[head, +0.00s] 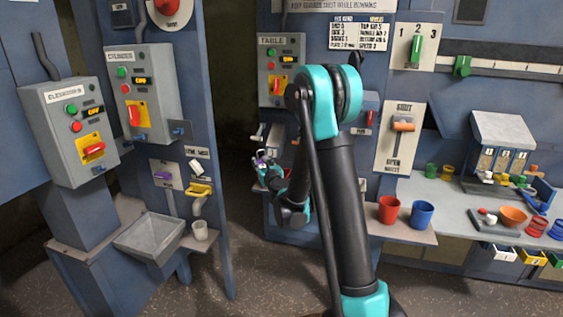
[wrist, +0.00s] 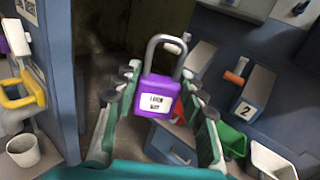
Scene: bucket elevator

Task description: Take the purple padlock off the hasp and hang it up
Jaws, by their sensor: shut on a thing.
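The purple padlock (wrist: 163,97) is held between the two fingers of my gripper (wrist: 163,80) in the wrist view. Its grey shackle (wrist: 165,42) points up and passes around nothing that I can see. A white label with blurred writing is on its front. A purple plate (head: 162,175) is on the left post. I cannot tell which fitting is the hasp.
The left post carries a yellow tap (head: 199,189), with a white cup (head: 200,230) below and a grey tray (head: 149,236) beside it. Grey control boxes (head: 143,95) stand above. Red (head: 388,209) and blue cups (head: 421,214) stand on a right-hand ledge. Dark open space lies behind the gripper.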

